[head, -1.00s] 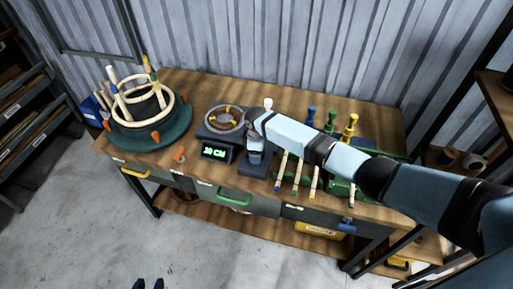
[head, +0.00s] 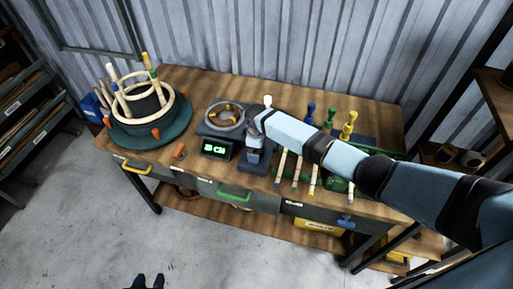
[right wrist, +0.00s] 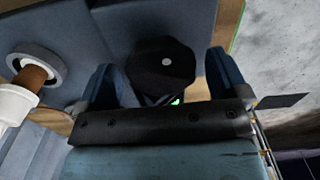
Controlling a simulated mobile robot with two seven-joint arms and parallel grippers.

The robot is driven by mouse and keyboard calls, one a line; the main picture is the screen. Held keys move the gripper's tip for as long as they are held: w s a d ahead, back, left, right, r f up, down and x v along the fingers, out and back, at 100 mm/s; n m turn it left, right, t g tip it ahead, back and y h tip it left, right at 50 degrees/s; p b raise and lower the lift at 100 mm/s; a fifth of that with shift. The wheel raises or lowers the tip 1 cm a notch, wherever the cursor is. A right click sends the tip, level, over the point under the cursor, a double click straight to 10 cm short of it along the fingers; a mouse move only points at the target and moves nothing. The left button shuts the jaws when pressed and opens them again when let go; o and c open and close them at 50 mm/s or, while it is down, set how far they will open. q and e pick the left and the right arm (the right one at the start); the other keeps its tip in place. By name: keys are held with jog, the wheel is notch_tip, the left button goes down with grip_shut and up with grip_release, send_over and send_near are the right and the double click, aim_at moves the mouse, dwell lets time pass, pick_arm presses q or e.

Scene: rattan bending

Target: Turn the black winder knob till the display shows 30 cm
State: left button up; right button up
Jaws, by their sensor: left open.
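The black winder knob (right wrist: 163,65) shows in the right wrist view as a dark faceted disc with a pale centre dot. My right gripper (right wrist: 165,72) has a finger on either side of it, with a narrow gap visible. In the head view my right gripper (head: 254,158) is low over the winder, and the knob is hidden behind it. The display (head: 215,149) glows green with a two-digit number and CM; the digits are blurred, and I cannot read them surely. The winder's ring (head: 225,117) lies behind it. My left gripper (head: 147,281) shows only its tips at the bottom edge.
A green round former (head: 177,131) with rattan hoops and upright pegs stands at the left of the workbench (head: 190,82). Several coloured pegs and pale rods (head: 297,172) are close right of my right gripper. A small orange clamp (head: 179,151) lies by the front edge.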

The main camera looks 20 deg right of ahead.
jog(key=shift+r, duration=0.25)
notch_tip(320, 180, up, 13)
jog(key=b, duration=0.1)
jog(key=shift+r, duration=0.15)
dwell(0.4)
